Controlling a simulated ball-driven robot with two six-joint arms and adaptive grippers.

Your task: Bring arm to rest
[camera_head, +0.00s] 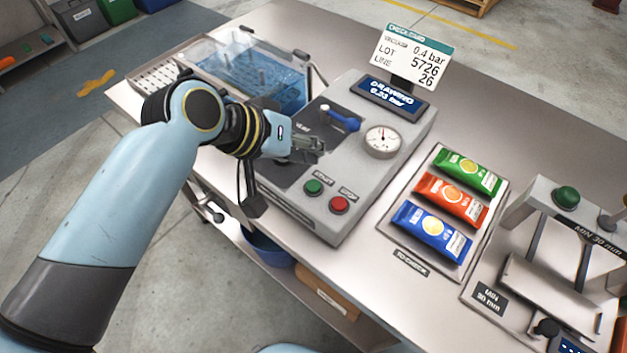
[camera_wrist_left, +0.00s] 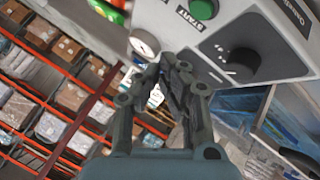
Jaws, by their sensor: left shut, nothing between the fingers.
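My left arm (camera_head: 110,205) reaches in from the left over the table. Its left gripper (camera_head: 320,147) is over the grey console (camera_head: 335,215), beside the blue lever (camera_head: 340,120). The fingers are shut and hold nothing. In the left wrist view the shut fingers (camera_wrist_left: 172,62) meet in front of a grey panel with a green button (camera_wrist_left: 203,8), a black knob (camera_wrist_left: 240,65) and a round gauge (camera_wrist_left: 145,42). I cannot tell whether the fingers touch anything. My right gripper is not in view.
The console carries a gauge (camera_head: 382,141), a green button (camera_head: 314,187), a red button (camera_head: 339,205) and a display (camera_head: 390,95) reading "DRAWING". A clear blue-water tank (camera_head: 255,75) stands behind. Green, red and blue packets (camera_head: 432,232) lie on a tray, right.

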